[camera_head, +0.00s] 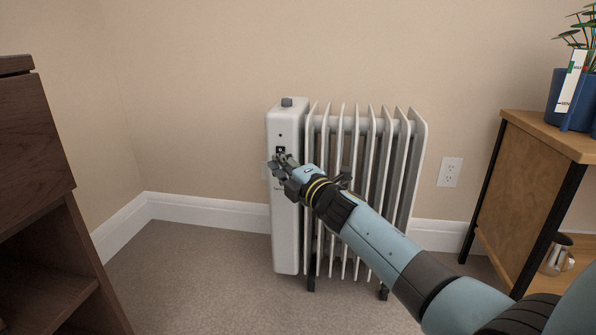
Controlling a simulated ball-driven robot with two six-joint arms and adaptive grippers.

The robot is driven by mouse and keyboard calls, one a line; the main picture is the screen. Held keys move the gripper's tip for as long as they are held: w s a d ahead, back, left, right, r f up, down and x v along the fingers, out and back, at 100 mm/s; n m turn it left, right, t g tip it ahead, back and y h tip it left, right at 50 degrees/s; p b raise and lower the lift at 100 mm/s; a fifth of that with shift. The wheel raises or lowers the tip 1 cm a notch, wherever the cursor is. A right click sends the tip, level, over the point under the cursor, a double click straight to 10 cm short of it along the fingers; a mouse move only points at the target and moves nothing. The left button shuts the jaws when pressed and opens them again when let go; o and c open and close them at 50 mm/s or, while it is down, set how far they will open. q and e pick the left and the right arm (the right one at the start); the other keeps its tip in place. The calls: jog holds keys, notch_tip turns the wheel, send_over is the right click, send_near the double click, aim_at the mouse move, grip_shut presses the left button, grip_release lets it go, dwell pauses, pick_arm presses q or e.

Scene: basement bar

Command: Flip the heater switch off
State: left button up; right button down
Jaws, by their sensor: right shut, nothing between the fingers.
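A white radiator heater (284,239) with several upright fins stands on the carpet against the wall. Its left end is a flat control panel with a grey knob (287,102) on top. A small black switch (280,149) sits on the upper part of that panel. My right gripper (277,161) is shut and empty, with its fingertips at the panel just below the switch. The fingers partly cover the switch area, so I cannot tell whether they touch it or which way it is set. My left gripper is not in view.
A dark wooden cabinet (36,160) stands at the left. A wooden shelf unit (530,190) at the right holds a blue plant pot (569,100) and a metal vessel (556,254). A wall outlet (450,172) is right of the heater. Carpet is clear left of the heater.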

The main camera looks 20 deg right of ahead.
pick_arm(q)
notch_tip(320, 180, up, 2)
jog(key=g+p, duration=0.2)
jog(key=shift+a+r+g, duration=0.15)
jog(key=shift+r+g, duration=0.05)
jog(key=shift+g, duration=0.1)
pick_arm(e)
jog(key=r+v, duration=0.1)
jog(key=v, duration=0.7)
jog(key=shift+r, duration=0.35)
jog(key=shift+a, duration=0.1)
